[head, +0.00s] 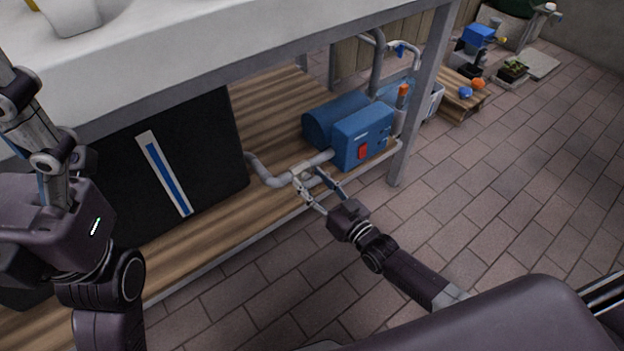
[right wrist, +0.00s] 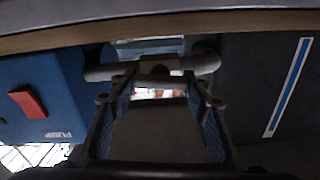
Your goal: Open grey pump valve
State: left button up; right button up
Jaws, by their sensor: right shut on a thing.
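In the right wrist view the gripper's two fingers (right wrist: 160,100) stand on either side of the valve part, below the grey pipe (right wrist: 205,64). The fingers hide part of the valve, so its exact angle is unclear. My left gripper (head: 42,140) is raised at the left edge, away from the valve, and partly cut off.
A black box (head: 205,130) with a blue and white stripe stands left of the pump. The pump has a red switch (head: 362,151). The counter (head: 230,62) overhangs the shelf, and a grey table leg (head: 416,100) stands to the right. The tiled floor in front is clear.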

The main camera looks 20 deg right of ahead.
jog(key=shift+n, duration=0.8)
jog(key=o, duration=1.2)
jog(key=shift+c, duration=0.2)
jog(key=v, duration=1.2)
jog(key=shift+s, duration=0.1)
